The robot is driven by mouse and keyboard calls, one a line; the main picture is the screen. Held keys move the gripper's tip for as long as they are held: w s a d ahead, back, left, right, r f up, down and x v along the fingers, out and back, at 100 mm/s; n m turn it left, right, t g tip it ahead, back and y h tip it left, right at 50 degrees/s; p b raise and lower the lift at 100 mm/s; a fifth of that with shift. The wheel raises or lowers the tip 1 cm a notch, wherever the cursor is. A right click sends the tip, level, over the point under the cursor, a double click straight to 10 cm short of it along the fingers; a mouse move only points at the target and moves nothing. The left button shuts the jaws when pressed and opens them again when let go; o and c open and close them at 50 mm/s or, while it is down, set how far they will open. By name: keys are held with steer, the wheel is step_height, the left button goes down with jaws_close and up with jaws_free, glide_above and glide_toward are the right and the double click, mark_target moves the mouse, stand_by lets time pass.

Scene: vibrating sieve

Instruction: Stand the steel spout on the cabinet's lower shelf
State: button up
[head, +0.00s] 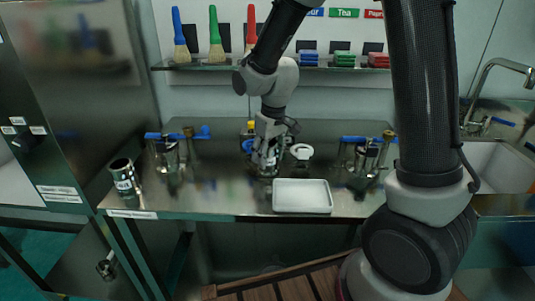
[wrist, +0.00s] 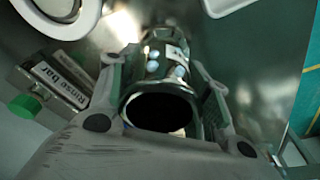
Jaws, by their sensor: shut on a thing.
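My gripper (head: 268,150) is over the middle of the steel table in the head view, behind the white tray. In the wrist view its two fingers (wrist: 160,95) are shut on a shiny steel tube, which I take to be the steel spout (wrist: 155,66). Its dark round mouth faces the camera and a white label is on its far part. In the head view the gripper mostly hides the spout. The steel cabinet (head: 75,85) stands at the left, with labels on its front. I cannot clearly make out its lower shelf.
A labelled steel cylinder (head: 123,177) stands at the table's left end. Blue-handled steel fittings (head: 170,155) stand left and more (head: 368,158) stand right. The white tray (head: 302,196) lies at the front edge. A rinse bar box (wrist: 62,85) is beside the gripper. A sink (head: 495,165) is at right.

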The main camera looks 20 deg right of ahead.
steer(key=shift+f, duration=0.15)
steer(key=o, duration=1.2)
